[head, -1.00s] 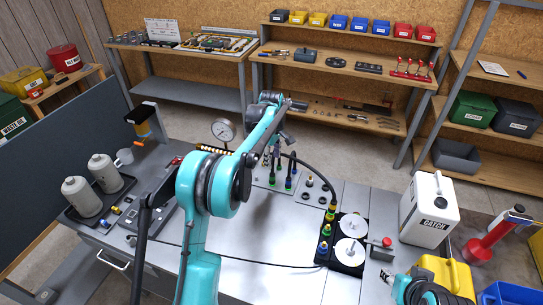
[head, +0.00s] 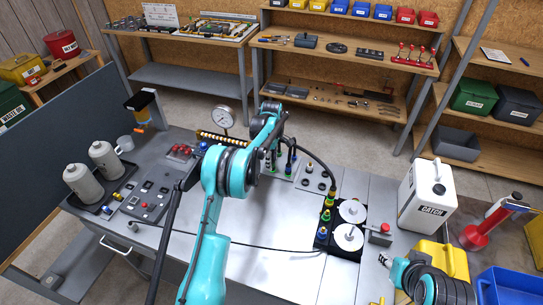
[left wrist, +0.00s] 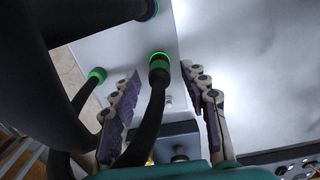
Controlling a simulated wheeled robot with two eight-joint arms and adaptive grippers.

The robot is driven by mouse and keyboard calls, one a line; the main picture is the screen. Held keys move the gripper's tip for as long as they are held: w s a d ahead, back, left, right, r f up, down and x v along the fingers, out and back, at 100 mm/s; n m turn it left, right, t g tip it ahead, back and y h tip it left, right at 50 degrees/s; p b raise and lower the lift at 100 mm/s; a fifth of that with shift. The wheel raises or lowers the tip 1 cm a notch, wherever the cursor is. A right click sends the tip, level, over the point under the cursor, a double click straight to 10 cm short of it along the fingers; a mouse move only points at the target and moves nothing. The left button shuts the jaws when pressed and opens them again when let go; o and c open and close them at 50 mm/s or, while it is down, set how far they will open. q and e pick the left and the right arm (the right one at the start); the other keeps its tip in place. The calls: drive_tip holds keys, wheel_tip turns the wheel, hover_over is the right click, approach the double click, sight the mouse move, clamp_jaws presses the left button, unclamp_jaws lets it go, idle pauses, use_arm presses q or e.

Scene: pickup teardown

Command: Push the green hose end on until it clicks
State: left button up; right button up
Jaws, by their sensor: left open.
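In the left wrist view a green hose end (left wrist: 159,68) with a black hose sits against a pale panel (left wrist: 190,110), a bright green ring at its far edge. I cannot tell how deep it sits. My left gripper (left wrist: 163,80) is open, its two fingers on either side of the hose end, with visible gaps. A second green hose end (left wrist: 97,75) lies outside the left finger. In the head view the hose ends (head: 289,157) stand at the bench's back, and my arm partly hides them. My right gripper (head: 386,260) is small at lower right; its jaw state is unclear.
A dark arm or hose shape (left wrist: 75,20) fills the left wrist view's upper left, near a blue ring (left wrist: 151,8). In the head view a pressure gauge (head: 223,117), a black tray (head: 322,240) and a white catch bottle (head: 428,200) stand around. The bench middle is clear.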

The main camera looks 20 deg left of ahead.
use_arm(q)
drive_tip(key=shift+f, duration=0.1)
clamp_jaws()
idle(0.3)
drive_tip(key=shift+r+p, duration=0.45)
drive_tip(key=shift+r, duration=0.55)
drive_tip(key=shift+r+p, duration=0.9)
drive_tip(key=shift+r, duration=1.15)
drive_tip(key=shift+s+f, duration=0.1)
drive_tip(key=shift+f, duration=0.05)
